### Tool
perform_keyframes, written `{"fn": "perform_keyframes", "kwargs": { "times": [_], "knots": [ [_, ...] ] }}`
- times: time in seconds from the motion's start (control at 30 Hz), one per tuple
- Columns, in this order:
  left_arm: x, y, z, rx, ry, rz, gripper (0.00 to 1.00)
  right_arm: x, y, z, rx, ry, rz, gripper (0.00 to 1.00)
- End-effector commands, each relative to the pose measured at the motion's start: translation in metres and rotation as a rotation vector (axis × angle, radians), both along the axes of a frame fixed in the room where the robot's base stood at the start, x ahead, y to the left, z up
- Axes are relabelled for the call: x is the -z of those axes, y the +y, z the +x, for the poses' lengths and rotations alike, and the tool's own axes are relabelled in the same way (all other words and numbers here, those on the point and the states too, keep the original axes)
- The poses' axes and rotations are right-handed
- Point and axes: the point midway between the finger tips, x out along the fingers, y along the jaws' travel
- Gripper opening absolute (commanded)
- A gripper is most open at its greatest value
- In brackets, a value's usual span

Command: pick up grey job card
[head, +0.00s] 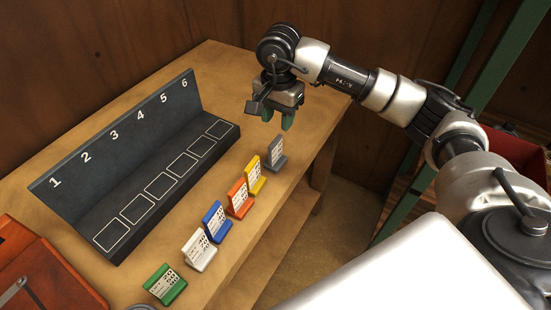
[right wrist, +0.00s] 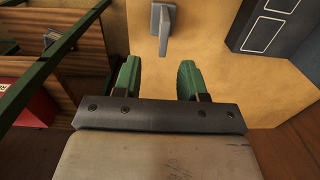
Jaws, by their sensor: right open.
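The grey job card (head: 276,150) stands upright in its base at the far end of a row of cards, near the table's right edge. In the right wrist view the grey card (right wrist: 163,24) shows beyond the fingertips, roughly midway between them. My right gripper (head: 279,121) hangs above the table just behind the grey card, with its green fingers pointing down. The right wrist view shows the gripper (right wrist: 161,80) open, with nothing between its fingers. My left gripper is not in view.
Yellow (head: 254,177), orange (head: 238,198), blue (head: 216,222), white (head: 199,249) and green (head: 165,284) cards continue the row. A dark numbered rack (head: 150,150) with outlined slots stands left. A red-orange box (head: 45,270) sits at lower left. A green post (head: 480,95) rises at right.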

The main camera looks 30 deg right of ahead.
Motion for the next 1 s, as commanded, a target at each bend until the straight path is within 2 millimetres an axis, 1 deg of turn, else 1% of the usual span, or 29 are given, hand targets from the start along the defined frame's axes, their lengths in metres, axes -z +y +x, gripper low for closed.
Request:
{"fn": "perform_keyframes", "kwargs": {
  "times": [0.07, 0.2, 0.3, 0.43, 0.53, 0.67, 0.7, 0.8, 0.9, 1.0],
  "knots": [
    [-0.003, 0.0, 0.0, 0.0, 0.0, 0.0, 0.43, 0.007, -0.004, 0.0, 0.0, 0.007, -0.019, 0.41],
    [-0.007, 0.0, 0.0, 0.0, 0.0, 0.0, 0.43, 0.031, -0.004, -0.001, -0.001, 0.01, -0.019, 0.41],
    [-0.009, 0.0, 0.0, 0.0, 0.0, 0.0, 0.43, 0.044, -0.003, 0.0, 0.0, 0.008, -0.018, 0.41],
    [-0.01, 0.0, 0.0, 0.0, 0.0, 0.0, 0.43, 0.053, -0.002, 0.0, -0.001, 0.005, -0.016, 0.41],
    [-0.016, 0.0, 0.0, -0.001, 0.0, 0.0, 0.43, 0.061, -0.001, 0.002, -0.001, 0.008, -0.015, 0.41],
    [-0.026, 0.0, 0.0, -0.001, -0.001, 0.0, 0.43, 0.08, 0.002, 0.006, 0.0, 0.009, -0.014, 0.41],
    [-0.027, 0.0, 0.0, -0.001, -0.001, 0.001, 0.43, 0.087, 0.002, 0.006, 0.0, 0.01, -0.015, 0.41],
    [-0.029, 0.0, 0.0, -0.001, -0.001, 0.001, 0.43, 0.099, 0.002, 0.006, 0.0, 0.008, -0.015, 0.41],
    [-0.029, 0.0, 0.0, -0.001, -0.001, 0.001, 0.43, 0.105, 0.002, 0.007, -0.001, 0.005, -0.015, 0.41],
    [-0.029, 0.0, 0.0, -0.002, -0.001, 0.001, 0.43, 0.105, 0.002, 0.007, -0.001, 0.003, -0.015, 0.41]
  ]
}}
